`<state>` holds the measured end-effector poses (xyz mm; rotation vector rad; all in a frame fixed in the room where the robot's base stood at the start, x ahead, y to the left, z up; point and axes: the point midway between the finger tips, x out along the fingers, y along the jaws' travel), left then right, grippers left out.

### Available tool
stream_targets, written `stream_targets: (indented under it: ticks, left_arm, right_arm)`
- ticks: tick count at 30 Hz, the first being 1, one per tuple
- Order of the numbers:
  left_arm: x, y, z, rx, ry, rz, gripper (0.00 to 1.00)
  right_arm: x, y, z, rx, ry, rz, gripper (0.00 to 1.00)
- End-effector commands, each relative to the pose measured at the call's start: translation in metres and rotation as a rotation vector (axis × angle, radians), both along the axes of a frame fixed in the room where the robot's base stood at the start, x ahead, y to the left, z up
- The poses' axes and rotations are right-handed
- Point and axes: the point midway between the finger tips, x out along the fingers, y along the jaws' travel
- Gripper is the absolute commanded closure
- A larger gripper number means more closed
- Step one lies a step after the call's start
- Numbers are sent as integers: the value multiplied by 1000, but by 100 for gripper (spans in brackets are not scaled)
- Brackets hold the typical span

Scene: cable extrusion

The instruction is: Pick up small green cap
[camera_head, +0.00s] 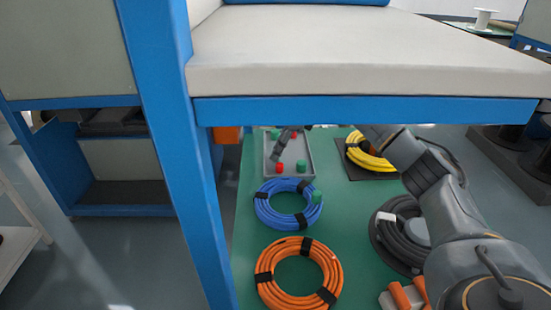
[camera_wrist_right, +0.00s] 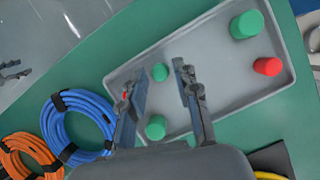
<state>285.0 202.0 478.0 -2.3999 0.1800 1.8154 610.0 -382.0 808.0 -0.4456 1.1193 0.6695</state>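A small green cap (camera_wrist_right: 160,72) stands in the grey tray (camera_wrist_right: 225,92), between my right gripper's fingertips as seen in the right wrist view. My right gripper (camera_wrist_right: 162,70) is open, its fingers on either side of the cap; I cannot tell the height gap. In the head view the right gripper (camera_head: 277,157) hangs over the tray (camera_head: 311,155) and this cap cannot be made out. Another green cap (camera_wrist_right: 155,127) shows between the fingers nearer the palm. A larger green cap (camera_wrist_right: 247,24) stands at the tray's far end.
Red caps (camera_wrist_right: 267,66) (camera_head: 279,169) also stand in the tray. A blue coil (camera_head: 264,212), an orange coil (camera_head: 265,285), a yellow coil (camera_head: 365,159) and a black coil (camera_head: 392,258) lie around it. A shelf edge (camera_head: 370,110) and blue post (camera_head: 175,130) are close above and left.

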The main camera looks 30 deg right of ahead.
Motion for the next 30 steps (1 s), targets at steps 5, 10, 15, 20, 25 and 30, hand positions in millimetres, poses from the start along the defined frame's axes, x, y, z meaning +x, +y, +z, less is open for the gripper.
stream_targets:
  ticks: [5, 10, 15, 20, 25, 30]
  left_arm:
    - [-1, 0, 6, 1, -2, 0, 49]
    - [-1, 0, 5, 1, -1, 0, 49]
    - [-1, 0, 5, 1, -1, 1, 49]
    - [-1, 0, 5, 1, -1, 1, 49]
    - [-1, 0, 6, 0, -2, 1, 49]
    - [1, 0, 5, -2, -9, 1, 49]
  right_arm:
    - [2, 2, -8, -1, -1, 0, 69]
    - [2, 2, -7, -1, -1, 0, 73]
    - [2, 2, -7, -1, -1, 0, 90]
    - [2, 2, -7, -1, -1, 0, 90]
    - [2, 2, -6, -1, -1, 0, 90]
    - [3, 2, 6, -1, -3, -1, 90]
